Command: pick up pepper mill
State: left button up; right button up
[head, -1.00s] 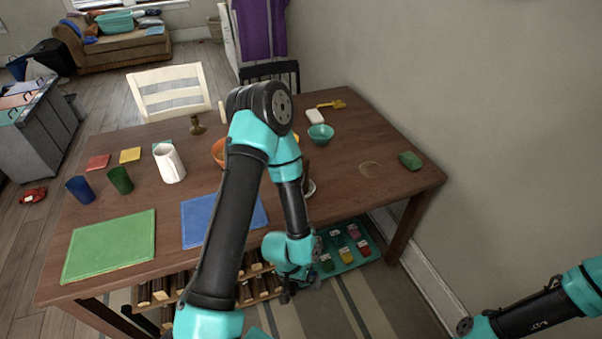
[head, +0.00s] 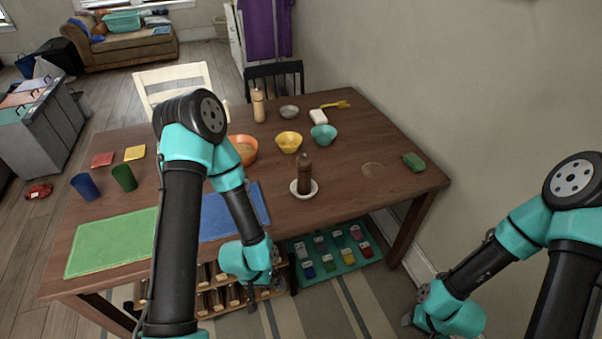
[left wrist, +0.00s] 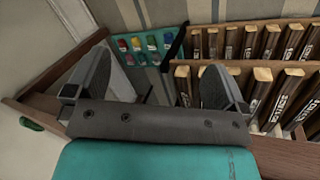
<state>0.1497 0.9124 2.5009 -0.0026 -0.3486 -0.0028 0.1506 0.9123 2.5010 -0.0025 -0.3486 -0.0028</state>
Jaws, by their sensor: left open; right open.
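A dark brown mill (head: 305,172) stands upright on a small white saucer (head: 301,195) near the table's front edge in the head view. A paler wooden mill (head: 259,106) stands upright further back. I cannot tell from looks alone which is the pepper mill. My left gripper (left wrist: 152,88) is open and empty in the left wrist view, over the shelf area below the table edge. In the head view its wrist is low at the front edge, left of the dark mill. My right gripper (head: 409,318) shows only partly, low at the right, apart from the table.
An orange bowl (head: 245,150), yellow bowl (head: 288,142) and teal bowl (head: 323,135) stand behind the dark mill. A blue mat (head: 222,214) lies to its left. Below are a teal tray (head: 340,265) of small jars and wooden racks (left wrist: 240,80). The table to the mill's right is mostly clear.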

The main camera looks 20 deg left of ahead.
pick_arm(q)
jog(key=shift+c, duration=0.5)
jog(key=shift+c, duration=0.7)
